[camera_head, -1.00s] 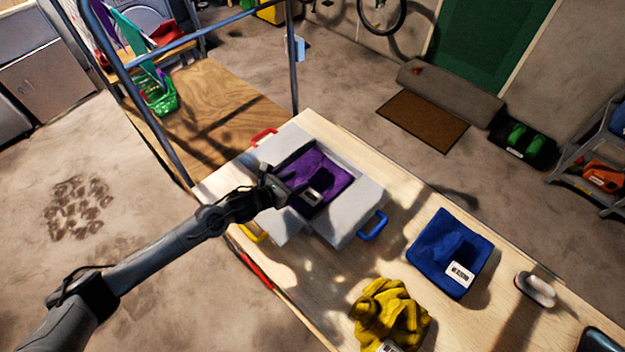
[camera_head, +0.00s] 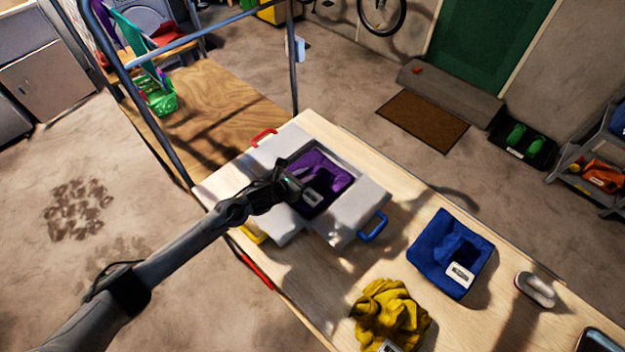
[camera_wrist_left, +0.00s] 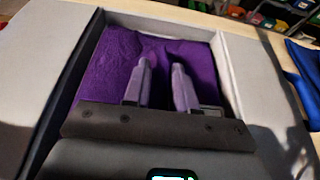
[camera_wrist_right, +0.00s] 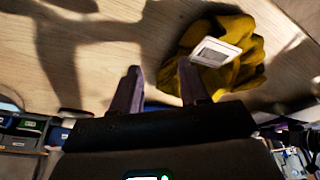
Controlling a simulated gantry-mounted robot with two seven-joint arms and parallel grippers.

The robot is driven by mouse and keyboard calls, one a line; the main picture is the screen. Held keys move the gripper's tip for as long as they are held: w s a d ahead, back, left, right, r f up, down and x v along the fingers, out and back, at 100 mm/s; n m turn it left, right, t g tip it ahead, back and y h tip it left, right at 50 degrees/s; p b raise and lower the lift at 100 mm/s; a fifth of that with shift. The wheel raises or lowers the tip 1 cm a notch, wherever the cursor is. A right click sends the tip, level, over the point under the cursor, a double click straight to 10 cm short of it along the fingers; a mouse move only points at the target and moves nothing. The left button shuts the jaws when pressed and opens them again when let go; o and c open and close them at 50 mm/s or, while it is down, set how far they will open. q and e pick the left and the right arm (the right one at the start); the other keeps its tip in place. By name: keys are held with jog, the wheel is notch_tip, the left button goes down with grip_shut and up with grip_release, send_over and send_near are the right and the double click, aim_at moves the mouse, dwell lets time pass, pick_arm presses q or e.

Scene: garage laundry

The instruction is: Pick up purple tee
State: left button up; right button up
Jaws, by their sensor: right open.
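The purple tee (camera_head: 325,172) lies folded in the recess of a light grey folding board (camera_head: 366,200) on the wooden table. It has a white label and also fills the recess in the left wrist view (camera_wrist_left: 105,65). My left gripper (camera_head: 303,187) is over the tee's near-left part. In the left wrist view its fingers (camera_wrist_left: 160,78) stand apart, pointing at the tee, with a raised fold of cloth by the tips. Whether the tips touch the cloth is unclear. My right gripper (camera_wrist_right: 160,82) is open and empty near a yellow garment; it is outside the head view.
The yellow garment (camera_head: 388,312) lies crumpled near the table's front edge. A folded blue garment (camera_head: 450,250) and a brush (camera_head: 536,289) lie to the right. The board has red (camera_head: 263,138), yellow (camera_head: 252,233) and blue (camera_head: 373,227) handles. Bare table (camera_head: 405,200) lies between board and blue garment.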

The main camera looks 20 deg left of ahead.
pick_arm(q)
grip_shut()
jog(key=shift+r, duration=0.1)
